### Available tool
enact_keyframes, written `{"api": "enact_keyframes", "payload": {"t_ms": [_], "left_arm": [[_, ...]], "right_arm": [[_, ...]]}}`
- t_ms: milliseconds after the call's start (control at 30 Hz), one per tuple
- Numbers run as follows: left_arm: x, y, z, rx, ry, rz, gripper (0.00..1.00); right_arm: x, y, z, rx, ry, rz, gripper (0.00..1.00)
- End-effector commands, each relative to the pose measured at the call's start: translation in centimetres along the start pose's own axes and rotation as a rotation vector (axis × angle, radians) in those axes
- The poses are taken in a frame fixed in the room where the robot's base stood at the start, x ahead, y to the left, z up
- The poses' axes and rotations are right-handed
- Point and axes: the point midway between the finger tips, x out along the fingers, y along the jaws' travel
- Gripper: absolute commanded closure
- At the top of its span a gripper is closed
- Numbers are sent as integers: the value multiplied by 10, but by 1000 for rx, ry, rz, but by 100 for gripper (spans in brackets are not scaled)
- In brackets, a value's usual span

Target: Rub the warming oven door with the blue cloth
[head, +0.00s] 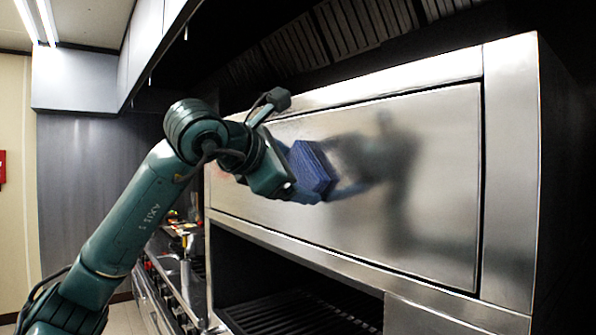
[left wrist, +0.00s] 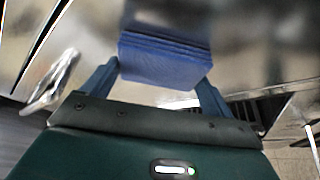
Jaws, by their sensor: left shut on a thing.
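The warming oven door (head: 440,190) is a wide, shiny steel panel on the upper part of the oven in the head view. My left gripper (head: 300,183) is in front of the left half of the door. It is shut on the folded blue cloth (head: 312,167). In the left wrist view the cloth (left wrist: 165,58) sits between the two fingers, its far side toward the steel surface. The cloth is at or very close to the door; I cannot tell whether it touches. A reflection of the arm shows in the door. My right gripper is not in view.
Below the door is an open dark bay with a black rack (head: 310,312). A stove counter with several items (head: 180,240) stands behind my arm at the left. A steel hood (head: 150,45) hangs above. A red box (head: 2,167) is on the far left wall.

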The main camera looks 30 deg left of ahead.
Motion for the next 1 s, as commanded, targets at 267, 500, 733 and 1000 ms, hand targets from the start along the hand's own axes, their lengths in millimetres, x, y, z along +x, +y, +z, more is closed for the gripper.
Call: {"api": "enact_keyframes", "payload": {"t_ms": [267, 500, 733, 1000], "left_arm": [[-3, 0, -3, -1, 2, 2, 35], [-26, 0, -12, -1, 1, 3, 35], [-46, 0, -20, 0, 0, 3, 35], [-56, 0, -23, 0, 1, 1, 35]], "right_arm": [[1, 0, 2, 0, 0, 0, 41], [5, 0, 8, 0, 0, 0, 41], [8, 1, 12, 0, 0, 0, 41], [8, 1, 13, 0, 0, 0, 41]]}}
